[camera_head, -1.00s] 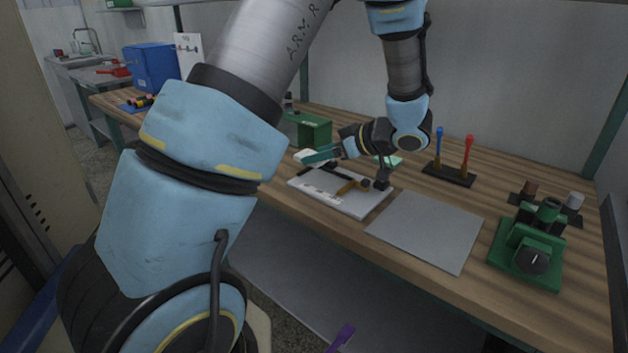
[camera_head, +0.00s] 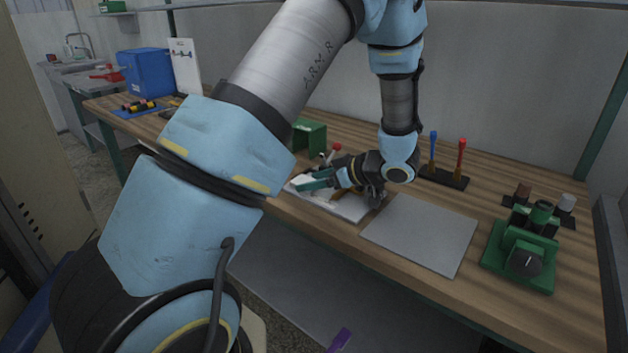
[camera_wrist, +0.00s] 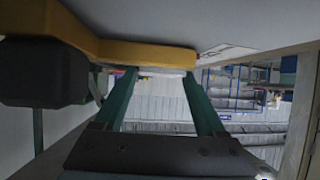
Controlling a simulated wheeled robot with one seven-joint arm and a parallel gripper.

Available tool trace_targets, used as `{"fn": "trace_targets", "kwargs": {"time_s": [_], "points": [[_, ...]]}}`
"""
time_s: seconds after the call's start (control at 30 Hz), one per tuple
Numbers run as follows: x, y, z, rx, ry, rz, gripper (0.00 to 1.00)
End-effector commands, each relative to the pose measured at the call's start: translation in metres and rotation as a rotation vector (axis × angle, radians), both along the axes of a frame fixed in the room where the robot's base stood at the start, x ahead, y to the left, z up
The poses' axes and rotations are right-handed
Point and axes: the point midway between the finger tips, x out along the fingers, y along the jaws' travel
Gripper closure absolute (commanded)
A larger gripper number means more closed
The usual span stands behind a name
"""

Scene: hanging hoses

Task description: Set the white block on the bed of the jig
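The jig (camera_head: 347,208) is a pale plate with an orange-yellow clamp near the front of the bench. My gripper (camera_head: 312,183) is low over the jig's left part, its green fingers pointing left. The white block (camera_head: 300,181) shows as a pale patch at the fingertips, hard to tell from the plate. In the wrist view, the green fingers (camera_wrist: 160,75) stand apart with a pale strip between their tips, partly hidden by the yellow clamp bar (camera_wrist: 150,53). A dark block (camera_wrist: 45,72) is at left. I cannot tell whether the white block touches the bed.
A grey mat (camera_head: 421,233) lies clear to the right of the jig. A green box (camera_head: 309,135) stands behind. A black rack (camera_head: 444,177) holds a blue-handled and a red-handled tool. A green fixture (camera_head: 521,248) stands at the right end.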

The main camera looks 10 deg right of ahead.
Motion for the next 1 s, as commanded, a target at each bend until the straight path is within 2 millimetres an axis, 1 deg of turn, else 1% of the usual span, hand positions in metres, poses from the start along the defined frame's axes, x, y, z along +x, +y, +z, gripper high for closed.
{"fn": "trace_targets", "kwargs": {"time_s": [0.03, 0.17, 0.37, 0.5, 0.67, 0.9, 1.0], "points": [[0.0, 0.0, 0.0, 0.0, 0.0, 0.0, 0.2], [0.0, 0.0, 0.0, 0.0, 0.0, 0.0, 0.06], [0.0, 0.0, 0.0, 0.0, 0.0, 0.0, 0.06], [-0.001, -0.002, 0.004, 0.0, 0.0, -0.001, 0.06], [-0.015, -0.019, 0.015, -0.003, -0.001, -0.003, 0.06], [-0.045, -0.053, 0.04, -0.002, -0.001, -0.004, 0.06], [-0.055, -0.064, 0.048, -0.002, -0.001, -0.002, 0.06]]}}
